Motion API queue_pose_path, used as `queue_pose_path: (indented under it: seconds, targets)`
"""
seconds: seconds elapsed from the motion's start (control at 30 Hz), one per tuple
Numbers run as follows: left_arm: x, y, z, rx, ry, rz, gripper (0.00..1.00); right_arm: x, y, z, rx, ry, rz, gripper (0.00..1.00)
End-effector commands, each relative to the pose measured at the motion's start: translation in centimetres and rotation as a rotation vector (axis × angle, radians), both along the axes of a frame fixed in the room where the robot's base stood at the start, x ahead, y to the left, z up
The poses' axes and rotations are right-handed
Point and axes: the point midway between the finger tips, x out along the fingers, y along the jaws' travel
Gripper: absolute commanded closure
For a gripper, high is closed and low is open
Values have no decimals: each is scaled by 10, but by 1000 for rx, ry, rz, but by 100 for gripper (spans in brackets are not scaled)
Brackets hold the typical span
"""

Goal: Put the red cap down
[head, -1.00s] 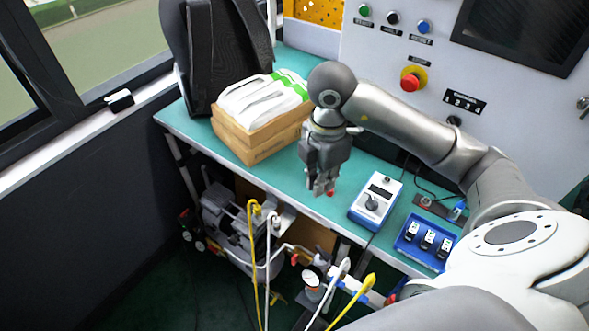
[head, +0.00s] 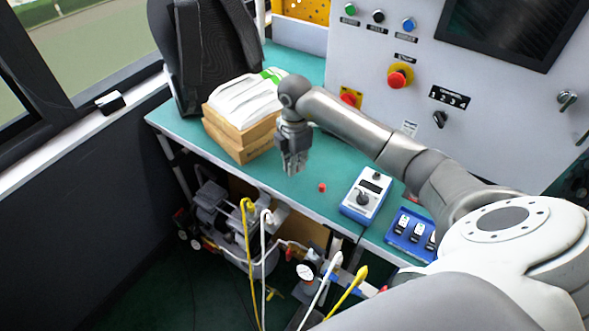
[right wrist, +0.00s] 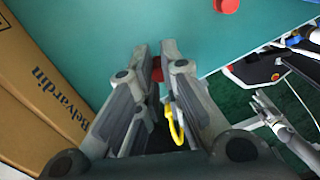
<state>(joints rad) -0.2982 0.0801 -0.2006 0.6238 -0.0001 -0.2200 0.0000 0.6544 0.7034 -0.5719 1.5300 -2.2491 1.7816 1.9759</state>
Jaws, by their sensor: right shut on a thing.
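My right gripper (head: 293,168) points down above the teal bench, close to the front corner of the cardboard box. In the right wrist view its fingers (right wrist: 156,60) are nearly together, with a small red piece (right wrist: 157,72), seemingly the red cap, between the tips. The fingers hide most of it, and the head view does not show it. Another small round red piece (head: 322,188) lies on the bench to the right of the gripper, apart from it. It also shows at the top of the right wrist view (right wrist: 227,5). My left gripper is not in view.
A cardboard box (head: 237,152) with white packs stands left of the gripper. A blue-and-white meter (head: 367,193) and a blue tray (head: 398,249) stand to the right. The bench's front edge is close. Hoses hang below it.

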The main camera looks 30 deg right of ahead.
Motion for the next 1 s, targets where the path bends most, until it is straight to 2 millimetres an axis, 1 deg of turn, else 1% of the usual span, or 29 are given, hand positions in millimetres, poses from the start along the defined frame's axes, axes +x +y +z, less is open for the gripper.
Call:
queue_pose_path:
  seconds: [0.1, 0.2, 0.57, 0.6, 0.77, 1.0]
  targets:
    - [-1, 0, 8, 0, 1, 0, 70, 0, 0, -15, 0, 6, -1, 100]
    - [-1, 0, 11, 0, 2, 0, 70, 0, 0, -28, 0, 4, 0, 100]
    - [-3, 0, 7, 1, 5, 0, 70, 1, -1, -35, -1, 1, 0, 100]
    - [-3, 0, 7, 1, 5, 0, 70, 1, -1, -35, -1, 0, 0, 90]
    - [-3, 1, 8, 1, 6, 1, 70, 1, -1, -35, -1, 1, 0, 70]
    - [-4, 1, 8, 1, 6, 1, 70, 1, -1, -35, -1, 1, 0, 70]
